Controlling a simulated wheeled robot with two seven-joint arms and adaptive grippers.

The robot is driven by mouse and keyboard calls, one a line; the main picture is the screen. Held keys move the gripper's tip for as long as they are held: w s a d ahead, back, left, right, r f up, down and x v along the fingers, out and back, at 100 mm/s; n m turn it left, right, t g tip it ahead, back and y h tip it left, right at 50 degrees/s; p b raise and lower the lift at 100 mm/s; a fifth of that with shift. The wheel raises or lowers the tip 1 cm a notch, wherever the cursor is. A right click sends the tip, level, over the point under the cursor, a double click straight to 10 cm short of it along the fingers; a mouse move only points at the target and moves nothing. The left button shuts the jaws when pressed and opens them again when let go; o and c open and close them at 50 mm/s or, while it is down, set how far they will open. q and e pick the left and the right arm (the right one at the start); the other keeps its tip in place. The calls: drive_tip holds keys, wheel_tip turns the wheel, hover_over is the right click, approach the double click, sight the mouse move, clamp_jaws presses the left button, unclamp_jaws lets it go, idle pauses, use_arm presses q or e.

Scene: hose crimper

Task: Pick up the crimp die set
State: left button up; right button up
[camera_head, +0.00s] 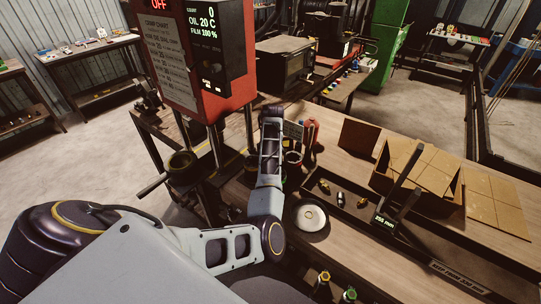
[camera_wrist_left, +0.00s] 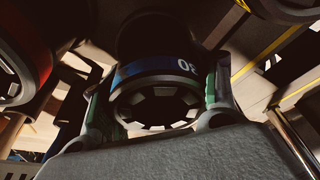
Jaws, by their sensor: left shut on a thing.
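The crimp die set (camera_wrist_left: 150,70) is a dark ring with a blue band, a white number seen upside down and several jaw segments around its opening. It fills the middle of the left wrist view. My left gripper (camera_wrist_left: 162,95) is shut on it, with one greenish-padded finger against each side. In the head view my left arm reaches over the bench beside the crimper, and its wrist hides most of the gripper and the die set. I cannot tell whether the die set is clear of its support. My right gripper is not in view.
A second ring with a red band (camera_wrist_left: 22,65) is close at the left of the wrist view. The red crimper (camera_head: 195,60) with its display stands behind-left of my wrist. A dark tray (camera_head: 345,205) with small fittings, a white disc (camera_head: 311,217) and cardboard boxes (camera_head: 425,165) occupy the bench.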

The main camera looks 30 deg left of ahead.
use_arm(q)
drive_tip(key=shift+w, duration=0.1)
drive_tip(key=c, duration=0.6)
drive_tip(key=shift+o, duration=0.2)
drive_tip(key=shift+r, duration=0.2)
drive_tip(key=shift+r, duration=0.85)
wheel_tip(320, 180, up, 16)
drive_tip(key=b, duration=0.3)
